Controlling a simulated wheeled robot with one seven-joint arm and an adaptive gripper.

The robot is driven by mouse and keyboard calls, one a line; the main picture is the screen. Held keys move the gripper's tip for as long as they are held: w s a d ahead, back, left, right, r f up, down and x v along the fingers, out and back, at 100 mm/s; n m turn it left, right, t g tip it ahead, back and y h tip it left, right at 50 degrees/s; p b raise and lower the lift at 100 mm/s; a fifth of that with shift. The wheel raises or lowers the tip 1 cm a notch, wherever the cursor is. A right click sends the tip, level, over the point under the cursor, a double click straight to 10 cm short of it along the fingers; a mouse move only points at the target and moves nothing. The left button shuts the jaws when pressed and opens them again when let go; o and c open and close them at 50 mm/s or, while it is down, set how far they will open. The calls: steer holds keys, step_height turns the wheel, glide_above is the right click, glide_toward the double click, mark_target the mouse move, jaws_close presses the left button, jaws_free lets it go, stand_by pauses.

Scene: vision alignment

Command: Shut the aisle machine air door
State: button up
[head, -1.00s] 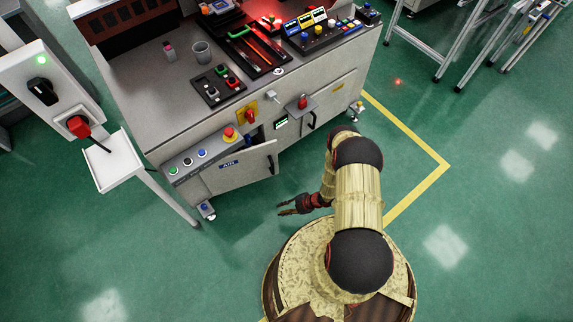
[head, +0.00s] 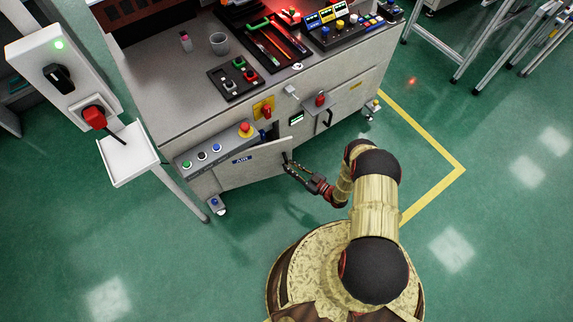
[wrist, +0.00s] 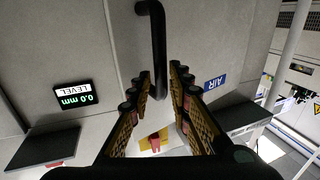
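The grey AIR door (head: 255,170) is on the lower front of the machine. It stands ajar, its right edge out from the cabinet with a gap behind it. Its blue AIR label (head: 242,160) also shows in the wrist view (wrist: 215,82). The black bar handle (head: 285,157) is near the door's free edge. In the wrist view the handle (wrist: 157,45) reaches down between the fingertips. My gripper (head: 289,164) is at the handle, its fingers (wrist: 161,72) open on either side of it. I see no clear contact.
A control strip with buttons and a red emergency knob (head: 246,130) sits above the door. A closed door with its own handle (head: 328,118) is to the right. A white stand (head: 128,155) is at left. Green floor (head: 480,230) is clear to the right.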

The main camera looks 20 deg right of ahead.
steer(key=shift+b+x, duration=0.3)
steer(key=shift+x, duration=1.25)
steer(key=shift+c, duration=0.6)
steer(key=c, duration=0.4)
